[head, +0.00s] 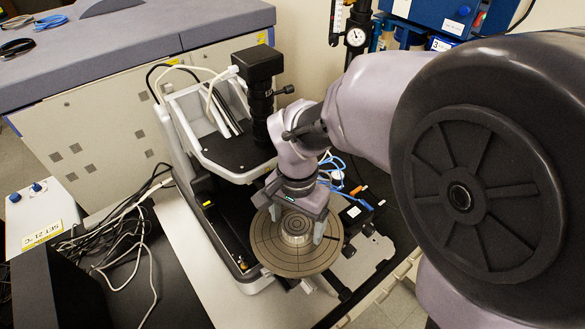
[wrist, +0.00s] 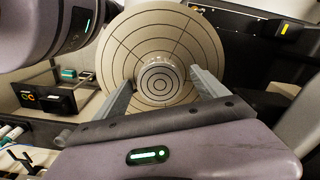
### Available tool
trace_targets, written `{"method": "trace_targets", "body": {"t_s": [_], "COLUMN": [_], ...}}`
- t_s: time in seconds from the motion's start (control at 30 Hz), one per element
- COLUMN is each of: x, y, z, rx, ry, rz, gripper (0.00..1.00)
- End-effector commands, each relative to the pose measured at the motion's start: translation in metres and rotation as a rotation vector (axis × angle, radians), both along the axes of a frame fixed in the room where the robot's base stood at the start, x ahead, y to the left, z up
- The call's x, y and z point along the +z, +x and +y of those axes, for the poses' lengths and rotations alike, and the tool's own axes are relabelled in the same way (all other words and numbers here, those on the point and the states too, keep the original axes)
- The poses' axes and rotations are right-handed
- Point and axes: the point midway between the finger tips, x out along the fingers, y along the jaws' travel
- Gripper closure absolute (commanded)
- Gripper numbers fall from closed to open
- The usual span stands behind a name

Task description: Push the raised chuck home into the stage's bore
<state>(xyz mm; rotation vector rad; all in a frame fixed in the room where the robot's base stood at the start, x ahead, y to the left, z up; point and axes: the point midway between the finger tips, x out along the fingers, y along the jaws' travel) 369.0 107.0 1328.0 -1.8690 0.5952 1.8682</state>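The raised chuck (head: 296,227) is a small pale metal cylinder standing up at the middle of the round stage (head: 277,258). In the wrist view the chuck (wrist: 160,84) shows concentric rings and cross lines on its top face. The stage (wrist: 160,29) is a wide beige disc with dark rings and radial lines. The bore is hidden under and around the chuck. My gripper (head: 298,226) is above the stage with one finger on either side of the chuck. In the wrist view my gripper (wrist: 163,88) is open, and gaps show between fingers and chuck.
The black camera column (head: 261,85) of the profiler stands behind the stage, beside a tilted white-framed tray (head: 228,150). Loose cables (head: 125,230) lie at the left. Dark equipment with blue cables (head: 345,185) lies right of the stage.

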Motion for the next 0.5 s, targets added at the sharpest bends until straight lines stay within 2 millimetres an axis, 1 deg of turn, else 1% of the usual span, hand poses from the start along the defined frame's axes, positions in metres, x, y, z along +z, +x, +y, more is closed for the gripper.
{"method": "trace_targets", "body": {"t_s": [0.13,0.17,0.37,0.5], "x": [-0.0001,-0.0003,-0.0002,0.0068], "y": [-0.0001,-0.0003,-0.0002,-0.0001], "z": [0.0,0.0,-0.0001,0.0], "rx": [0.0,0.0,0.0,0.0], "ry": [0.0,0.0,0.0,0.0], "rz": [0.0,0.001,0.001,0.0], "gripper": [0.17,0.21,0.21,0.21]}}
